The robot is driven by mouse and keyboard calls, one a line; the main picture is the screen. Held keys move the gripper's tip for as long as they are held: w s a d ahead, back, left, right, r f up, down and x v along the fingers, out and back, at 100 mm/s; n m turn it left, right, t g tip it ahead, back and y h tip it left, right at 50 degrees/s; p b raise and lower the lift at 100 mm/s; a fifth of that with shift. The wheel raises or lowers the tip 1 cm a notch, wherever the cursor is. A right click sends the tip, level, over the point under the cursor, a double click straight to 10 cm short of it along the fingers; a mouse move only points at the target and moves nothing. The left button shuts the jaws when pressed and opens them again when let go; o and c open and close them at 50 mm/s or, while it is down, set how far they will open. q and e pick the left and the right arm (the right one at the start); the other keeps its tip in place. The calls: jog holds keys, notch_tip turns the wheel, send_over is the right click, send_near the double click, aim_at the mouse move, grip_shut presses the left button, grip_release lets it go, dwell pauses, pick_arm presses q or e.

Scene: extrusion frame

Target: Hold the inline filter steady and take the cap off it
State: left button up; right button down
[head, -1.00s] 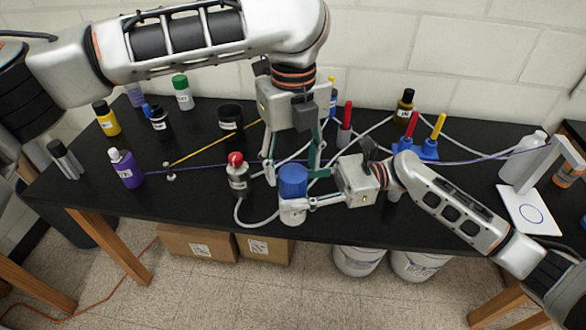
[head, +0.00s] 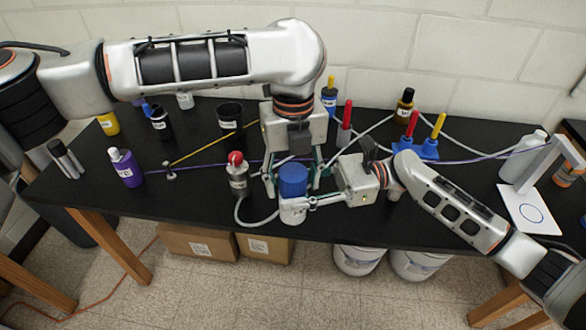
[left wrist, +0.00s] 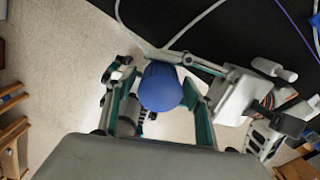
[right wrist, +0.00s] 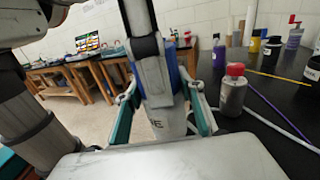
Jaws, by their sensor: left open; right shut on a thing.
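The inline filter (head: 292,212) is upright near the front edge of the bench, with a white body and a ribbed blue cap (head: 292,180) on top. My right gripper (head: 297,205) is shut on the white body from the right. In the right wrist view the body (right wrist: 165,118) sits between the fingers, partly hidden by my left gripper. My left gripper (head: 291,186) is open from above, one finger on each side of the cap. In the left wrist view the cap (left wrist: 160,88) lies between the open fingers, with a gap visible on the right side.
A red-capped bottle (head: 237,172) stands just left of the filter, with pale tubing (head: 245,220) curving near it. A purple bottle (head: 126,168) is further left. A blue holder with red and yellow handles (head: 424,150) stands right of centre. The bench front edge is close.

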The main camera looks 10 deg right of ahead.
pick_arm(q)
jog(key=shift+f, duration=0.1)
jog(key=c, duration=1.1)
jog(key=shift+n, duration=1.6)
jog(key=shift+c, duration=0.2)
jog(key=o, duration=1.2)
